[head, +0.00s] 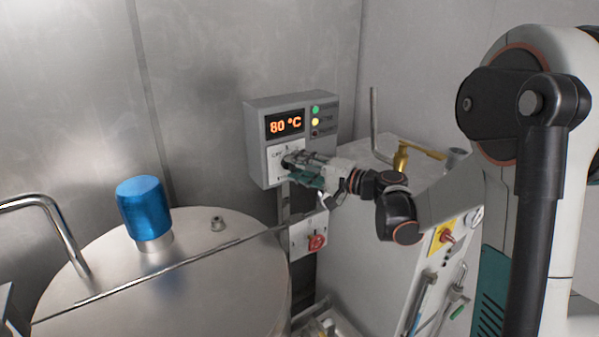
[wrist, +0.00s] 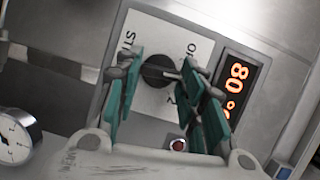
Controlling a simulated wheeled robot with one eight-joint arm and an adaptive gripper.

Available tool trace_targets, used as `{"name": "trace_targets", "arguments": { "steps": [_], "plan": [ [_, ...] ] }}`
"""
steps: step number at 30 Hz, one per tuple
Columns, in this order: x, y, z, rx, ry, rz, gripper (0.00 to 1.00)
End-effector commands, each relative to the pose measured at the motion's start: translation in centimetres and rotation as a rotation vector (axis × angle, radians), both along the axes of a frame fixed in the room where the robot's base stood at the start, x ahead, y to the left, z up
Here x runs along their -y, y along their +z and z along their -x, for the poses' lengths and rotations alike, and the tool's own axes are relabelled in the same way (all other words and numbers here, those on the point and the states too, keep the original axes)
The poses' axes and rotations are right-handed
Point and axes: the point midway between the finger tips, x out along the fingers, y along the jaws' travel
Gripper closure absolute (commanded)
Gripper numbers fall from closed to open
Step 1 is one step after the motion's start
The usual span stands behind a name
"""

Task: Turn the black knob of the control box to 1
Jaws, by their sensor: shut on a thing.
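The control box (head: 257,160) is a grey box on the metal wall, with an orange "80 °C" display (head: 285,123). In the wrist view, the black knob (wrist: 155,74) is round and sits on a white label plate (wrist: 150,28) with dark lettering, partly covered by the fingers. My gripper (wrist: 161,69) has its teal-padded fingers on both sides of the knob, closed on it. A thin light line shows on the knob's right side; which mark it points to I cannot tell. In the head view, my gripper (head: 291,161) covers the knob.
Green, yellow and dark indicators (head: 315,121) sit right of the display. Below the box is a white switch box with a red knob (head: 317,242). A steel tank (head: 190,275) with a blue cap (head: 144,206) stands left. A white cabinet (head: 350,230) stands under my arm.

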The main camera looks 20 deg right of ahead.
Motion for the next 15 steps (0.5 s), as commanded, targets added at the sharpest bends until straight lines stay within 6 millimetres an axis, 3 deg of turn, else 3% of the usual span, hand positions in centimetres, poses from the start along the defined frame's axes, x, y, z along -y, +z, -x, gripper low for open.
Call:
{"name": "trace_targets", "arguments": {
  "steps": [15],
  "plan": [
    [0.04, -0.20, 0.03, -0.038, -0.001, -0.114, 0.87]
  ]
}}
